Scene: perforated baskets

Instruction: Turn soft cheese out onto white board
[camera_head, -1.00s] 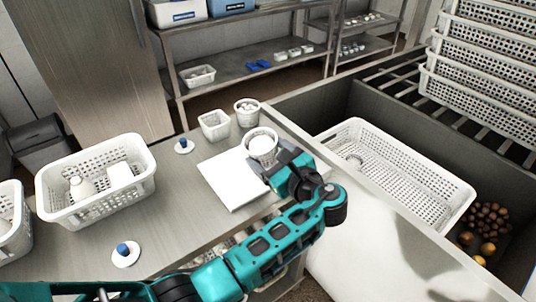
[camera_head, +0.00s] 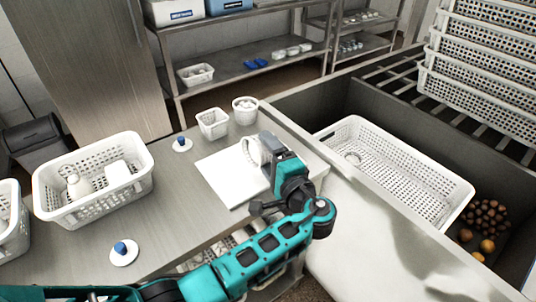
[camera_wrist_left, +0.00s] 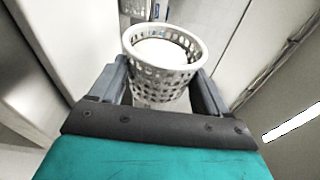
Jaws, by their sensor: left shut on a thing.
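My left gripper (camera_head: 268,147) is shut on a small white perforated basket (camera_head: 251,152), holding it over the white board (camera_head: 222,182). In the head view the basket is tipped on its side, its opening toward the left. The left wrist view shows the basket (camera_wrist_left: 163,86) between the fingers, with the white soft cheese (camera_wrist_left: 160,52) still inside. The visible part of the board is bare. My right gripper is not in view.
Two small white tubs (camera_head: 213,123) (camera_head: 245,110) stand behind the board. A larger perforated basket (camera_head: 95,185) with a white bottle stands at left. Blue-knobbed white discs (camera_head: 182,144) (camera_head: 123,252) lie on the counter. A sunken bay at right holds a large basket (camera_head: 440,207).

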